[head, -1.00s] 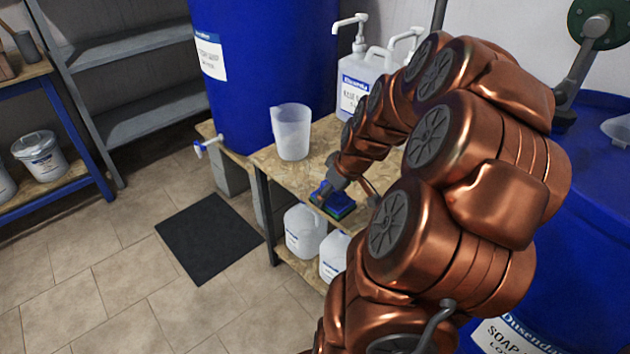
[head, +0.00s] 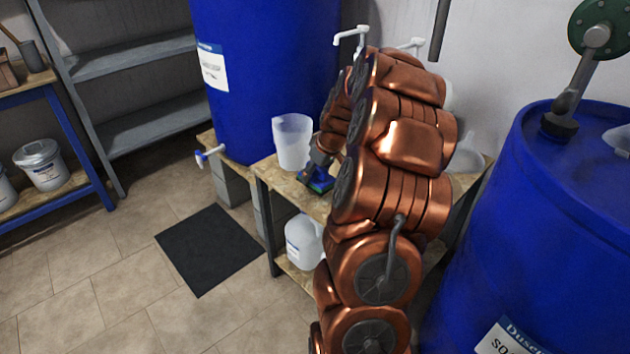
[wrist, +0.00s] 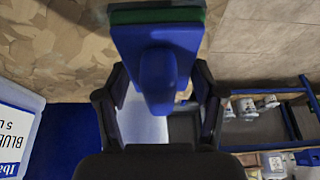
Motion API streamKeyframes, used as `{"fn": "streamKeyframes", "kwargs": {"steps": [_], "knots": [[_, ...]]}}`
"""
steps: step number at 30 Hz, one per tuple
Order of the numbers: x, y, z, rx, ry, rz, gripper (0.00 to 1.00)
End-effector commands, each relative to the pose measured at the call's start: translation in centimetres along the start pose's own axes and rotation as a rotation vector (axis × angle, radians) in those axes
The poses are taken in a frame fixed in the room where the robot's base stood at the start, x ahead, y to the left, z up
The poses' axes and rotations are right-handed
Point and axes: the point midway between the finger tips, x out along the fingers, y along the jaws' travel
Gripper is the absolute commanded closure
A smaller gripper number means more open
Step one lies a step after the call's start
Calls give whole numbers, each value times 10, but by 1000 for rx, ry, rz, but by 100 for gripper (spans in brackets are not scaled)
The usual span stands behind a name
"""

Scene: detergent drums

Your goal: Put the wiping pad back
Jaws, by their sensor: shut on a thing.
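The wiping pad is blue with a green layer and a dark face; in the head view its block (head: 315,181) is at the front left part of the wooden table (head: 283,187). I cannot tell whether it touches the tabletop. My gripper (head: 322,160) is above it, partly hidden by my arm. In the wrist view the pad (wrist: 157,38) fills the top middle, and my gripper (wrist: 158,88) has a finger on each side of its blue handle. It is shut on that handle.
A translucent measuring jug (head: 292,143) stands just behind the pad. A blue drum (head: 265,80) rises behind the table, and another (head: 520,220) stands at the right. A white labelled canister (wrist: 18,130) is at the left in the wrist view. A jug (head: 303,242) sits below the tabletop.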

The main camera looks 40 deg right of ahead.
Motion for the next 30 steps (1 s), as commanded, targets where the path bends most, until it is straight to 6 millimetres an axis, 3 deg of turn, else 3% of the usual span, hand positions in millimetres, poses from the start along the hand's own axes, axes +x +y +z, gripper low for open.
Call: {"fn": "streamKeyframes", "kwargs": {"steps": [7, 15, 27, 28, 30], "knots": [[6, 4, -7, -1, -1, -1, 64], [35, 4, 6, 0, 0, -1, 64], [39, 4, 8, 0, 1, 0, 64], [39, 4, 8, 0, 1, 0, 30], [39, 4, 8, 0, 1, 0, 23]]}}
